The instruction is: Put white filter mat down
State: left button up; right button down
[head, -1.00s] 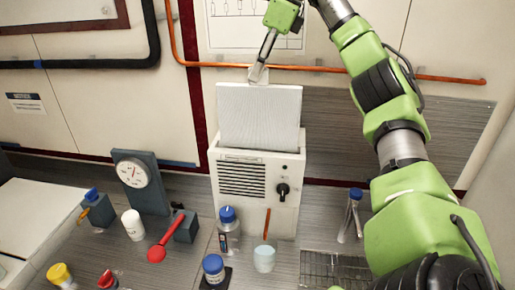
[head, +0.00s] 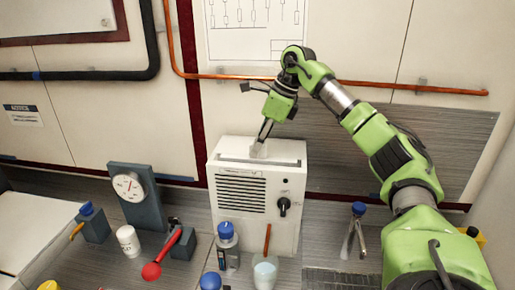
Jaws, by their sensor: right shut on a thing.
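The white filter mat (head: 258,151) is almost wholly hidden inside the white box unit (head: 230,212). Only its small pale tab shows above the slot in the unit's top. My right gripper (head: 262,142) comes down from above and is shut on this tab. The unit stands upright on the counter, with a dark vent grille and a black knob (head: 283,206) on its front. How deep the mat sits in the slot is hidden. My left gripper is not in view.
A dial gauge (head: 128,186) stands at left. An orange pipe (head: 390,86) runs along the wall behind.

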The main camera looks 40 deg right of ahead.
jog(key=shift+d+f, duration=0.1)
jog(key=shift+f, duration=0.5)
jog(key=c, duration=2)
grip_release()
jog(key=shift+c, duration=0.2)
jog(key=shift+r, duration=0.1)
jog(key=v, duration=1.1)
jog(key=shift+r, duration=0.4)
jog(key=shift+s+d, duration=0.1)
